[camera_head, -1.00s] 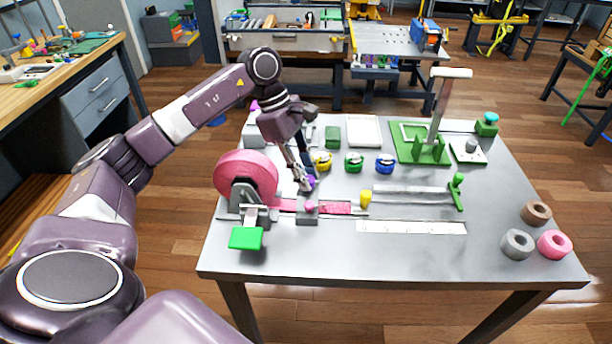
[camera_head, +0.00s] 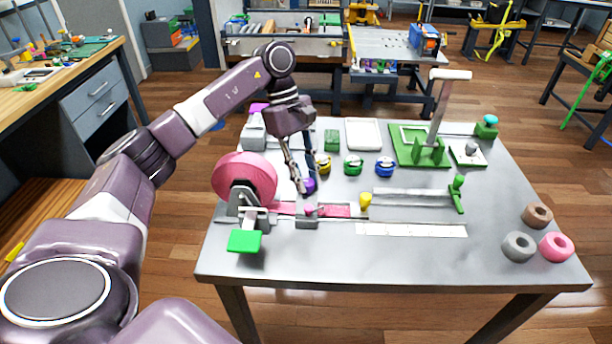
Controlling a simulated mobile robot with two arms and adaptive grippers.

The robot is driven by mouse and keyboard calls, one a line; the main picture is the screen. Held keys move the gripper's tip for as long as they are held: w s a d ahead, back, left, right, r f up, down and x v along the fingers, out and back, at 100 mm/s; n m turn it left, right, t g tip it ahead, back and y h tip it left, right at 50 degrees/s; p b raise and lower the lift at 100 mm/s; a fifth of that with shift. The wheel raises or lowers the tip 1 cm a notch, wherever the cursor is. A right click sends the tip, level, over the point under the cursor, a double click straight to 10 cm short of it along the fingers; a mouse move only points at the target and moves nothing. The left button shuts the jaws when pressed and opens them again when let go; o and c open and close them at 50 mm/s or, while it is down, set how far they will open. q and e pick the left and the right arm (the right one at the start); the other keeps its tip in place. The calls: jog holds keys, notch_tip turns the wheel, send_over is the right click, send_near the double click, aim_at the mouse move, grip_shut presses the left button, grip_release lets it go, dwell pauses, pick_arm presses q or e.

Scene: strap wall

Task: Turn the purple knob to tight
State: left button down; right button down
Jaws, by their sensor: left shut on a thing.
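The purple knob (camera_head: 310,184) is a small round piece on the grey table, just behind the pink strap (camera_head: 337,211) and right of the big pink roll (camera_head: 245,176). My left gripper (camera_head: 304,186) points down at the knob, its fingers shut on it. The fingers cover part of the knob, and its marking is too small to read. A small grey block (camera_head: 307,224) with a pink knob (camera_head: 310,210) sits at the strap in front of the gripper. My right gripper is not in view.
Yellow (camera_head: 323,166), green (camera_head: 353,165) and blue (camera_head: 385,167) round pieces stand right of my gripper. A green stand with a tall lever (camera_head: 436,112) is at the back right. Loose rings (camera_head: 518,246) lie at the right. The front of the table is clear.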

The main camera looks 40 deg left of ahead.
pick_arm(q)
jog(key=shift+r, duration=0.1)
jog(key=c, duration=1.7)
grip_release()
jog(key=v, duration=1.2)
jog(key=shift+a, duration=0.15)
